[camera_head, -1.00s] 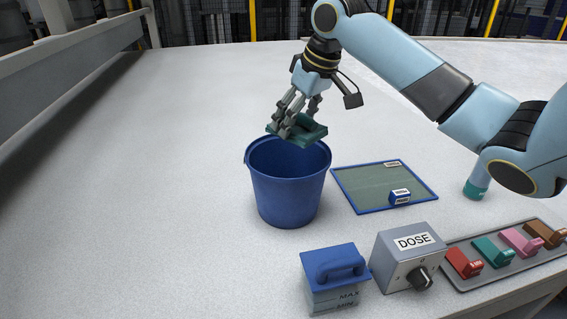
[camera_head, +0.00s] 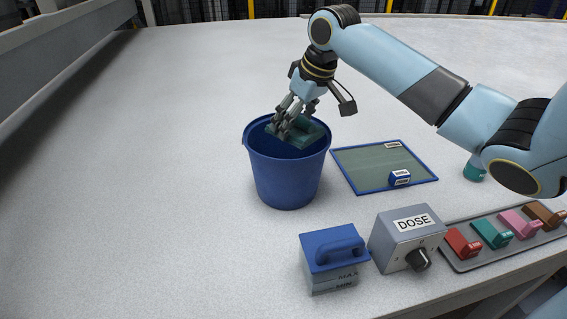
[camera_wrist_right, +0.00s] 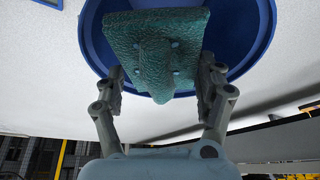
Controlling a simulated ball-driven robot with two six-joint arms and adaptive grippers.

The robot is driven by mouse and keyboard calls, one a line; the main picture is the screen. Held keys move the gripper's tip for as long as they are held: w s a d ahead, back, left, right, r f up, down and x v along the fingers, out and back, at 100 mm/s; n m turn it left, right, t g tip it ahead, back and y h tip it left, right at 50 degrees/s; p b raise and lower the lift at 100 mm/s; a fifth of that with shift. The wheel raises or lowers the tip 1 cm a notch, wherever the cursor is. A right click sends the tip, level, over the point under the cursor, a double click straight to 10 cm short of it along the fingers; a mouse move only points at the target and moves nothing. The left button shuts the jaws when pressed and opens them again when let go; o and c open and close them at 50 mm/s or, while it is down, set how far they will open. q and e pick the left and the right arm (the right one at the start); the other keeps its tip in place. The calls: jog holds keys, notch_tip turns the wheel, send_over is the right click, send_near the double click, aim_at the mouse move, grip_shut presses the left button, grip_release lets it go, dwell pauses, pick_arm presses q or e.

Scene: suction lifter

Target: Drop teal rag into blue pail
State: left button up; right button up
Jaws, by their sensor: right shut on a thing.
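The blue pail (camera_head: 287,180) stands upright on the pale table in the head view. My right gripper (camera_head: 292,125) is shut on the teal rag (camera_head: 309,133) and holds it within the pail's mouth, about level with the rim. In the right wrist view the rag (camera_wrist_right: 157,45) sits between the fingers of the right gripper (camera_wrist_right: 160,88), with the pail's blue rim (camera_wrist_right: 262,40) around it. The pail's floor is mostly hidden by the rag and gripper. My left gripper is not in view.
Right of the pail lies a green blue-edged mat (camera_head: 372,163) with a small blue block (camera_head: 399,178). In front are a blue-lidded box (camera_head: 333,255), a grey DOSE box (camera_head: 405,240) and a tray (camera_head: 470,262) of coloured switches. The table left of the pail is clear.

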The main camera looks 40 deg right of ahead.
jog(key=o, duration=1.2)
jog(key=shift+c, duration=0.2)
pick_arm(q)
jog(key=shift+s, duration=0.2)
pick_arm(e)
jog(key=shift+o, duration=0.2)
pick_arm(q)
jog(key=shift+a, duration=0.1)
pick_arm(e)
jog(key=v, duration=1.2)
jog(key=shift+s+f, duration=0.1)
